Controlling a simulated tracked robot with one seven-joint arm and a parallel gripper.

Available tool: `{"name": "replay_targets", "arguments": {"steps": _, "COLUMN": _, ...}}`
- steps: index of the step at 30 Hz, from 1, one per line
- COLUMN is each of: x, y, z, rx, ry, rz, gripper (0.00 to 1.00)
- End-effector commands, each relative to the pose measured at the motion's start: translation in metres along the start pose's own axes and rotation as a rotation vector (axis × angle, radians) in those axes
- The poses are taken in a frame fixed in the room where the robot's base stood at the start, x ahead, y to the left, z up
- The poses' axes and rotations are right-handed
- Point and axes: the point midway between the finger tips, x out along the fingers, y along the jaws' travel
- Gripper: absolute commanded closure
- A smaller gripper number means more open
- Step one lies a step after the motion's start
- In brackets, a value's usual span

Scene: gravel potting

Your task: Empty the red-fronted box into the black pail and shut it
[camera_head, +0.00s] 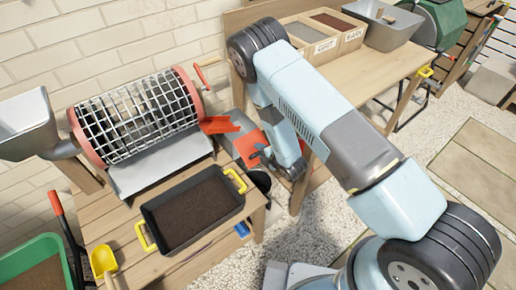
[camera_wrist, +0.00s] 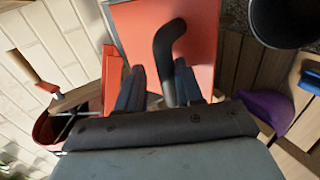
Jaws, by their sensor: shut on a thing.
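The red-fronted box (camera_head: 248,146) shows in the head view between the two benches, partly hidden by my arm. Its flat red front (camera_wrist: 203,45) fills the top middle of the wrist view. A curved black handle (camera_wrist: 165,42) stands out from that front. My gripper (camera_head: 268,155) is at the front, and in the wrist view its fingers (camera_wrist: 160,85) are on either side of the handle, shut on it. The black pail (camera_head: 260,182) is just below my gripper in the head view, and its dark opening shows at the top right of the wrist view (camera_wrist: 285,22). The box's inside is hidden.
A mesh drum (camera_head: 140,118) with a red chute (camera_head: 218,125) stands left of the box. A black tray of soil (camera_head: 195,208) with yellow handles lies on the near bench. A purple object (camera_wrist: 265,110) is right of my gripper. Labelled bins (camera_head: 310,35) stand on the far bench.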

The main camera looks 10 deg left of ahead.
Motion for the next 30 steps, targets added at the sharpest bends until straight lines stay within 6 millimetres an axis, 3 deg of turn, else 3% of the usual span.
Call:
{"name": "replay_targets", "arguments": {"steps": 1, "x": 0.005, "y": 0.01, "z": -0.001, "rx": -0.003, "ry": 0.004, "rz": 0.024, "gripper": 0.88}}
{"name": "replay_targets", "arguments": {"steps": 10, "x": 0.006, "y": 0.009, "z": -0.001, "rx": -0.002, "ry": 0.004, "rz": 0.024, "gripper": 0.89}}
{"name": "replay_targets", "arguments": {"steps": 25, "x": 0.021, "y": -0.008, "z": -0.002, "rx": -0.001, "ry": 0.005, "rz": 0.024, "gripper": 0.88}}
{"name": "replay_targets", "arguments": {"steps": 30, "x": 0.026, "y": -0.015, "z": -0.002, "rx": -0.001, "ry": 0.005, "rz": 0.024, "gripper": 0.92}}
